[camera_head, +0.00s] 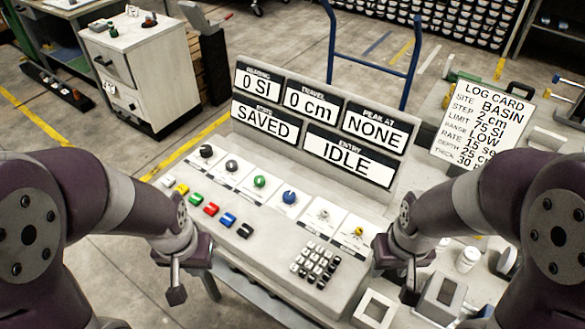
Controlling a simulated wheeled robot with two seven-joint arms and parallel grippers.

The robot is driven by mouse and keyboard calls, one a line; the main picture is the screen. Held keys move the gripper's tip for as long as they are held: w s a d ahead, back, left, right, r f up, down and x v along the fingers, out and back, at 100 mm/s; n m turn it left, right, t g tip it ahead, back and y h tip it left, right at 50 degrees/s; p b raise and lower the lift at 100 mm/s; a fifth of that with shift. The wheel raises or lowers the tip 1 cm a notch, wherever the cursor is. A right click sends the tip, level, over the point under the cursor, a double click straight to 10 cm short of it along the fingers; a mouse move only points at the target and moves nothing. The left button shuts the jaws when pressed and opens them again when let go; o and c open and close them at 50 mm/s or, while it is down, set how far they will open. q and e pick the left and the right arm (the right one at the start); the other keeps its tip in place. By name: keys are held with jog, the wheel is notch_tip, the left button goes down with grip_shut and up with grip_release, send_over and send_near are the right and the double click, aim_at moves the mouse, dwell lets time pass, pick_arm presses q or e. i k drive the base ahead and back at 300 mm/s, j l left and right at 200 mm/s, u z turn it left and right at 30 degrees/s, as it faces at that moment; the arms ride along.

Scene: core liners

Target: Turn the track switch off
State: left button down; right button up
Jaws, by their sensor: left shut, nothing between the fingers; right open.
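The grey console (300,222) stands in front of me with a sloped panel. A row of knobs crosses it: black (206,151), dark grey (231,165), green (259,181), blue (289,197), silver (323,214) and yellow (358,231). Their labels are too small to read, so I cannot tell which control is the track switch. My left gripper (177,284) is shut and empty, in front of the console's left front edge. My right gripper (410,284) is open and empty, right of the keypad (316,264). Neither visibly touches a control.
Coloured buttons (211,209) line the console's front edge. The display board (322,128) behind reads 0 SI, 0 cm, NONE, SAVED and IDLE. A log card (482,122) stands at right. A white square frame (374,309) and small white jar (467,259) lie near my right gripper.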

aim_at(206, 151)
jog(key=k+z, duration=0.3)
jog(key=k+l+z, duration=0.15)
jog(key=k+z, duration=0.15)
jog(key=i+j+z, duration=0.15)
jog(key=j+z, duration=0.2)
jog(key=j, duration=0.3)
jog(key=i+j+z, duration=0.1)
jog(key=j+z, duration=0.25)
jog(key=j, duration=0.3)
jog(key=j+z, duration=0.4)
jog(key=j, duration=1.1)
jog(key=k+j, duration=0.1)
jog(key=j, duration=0.8)
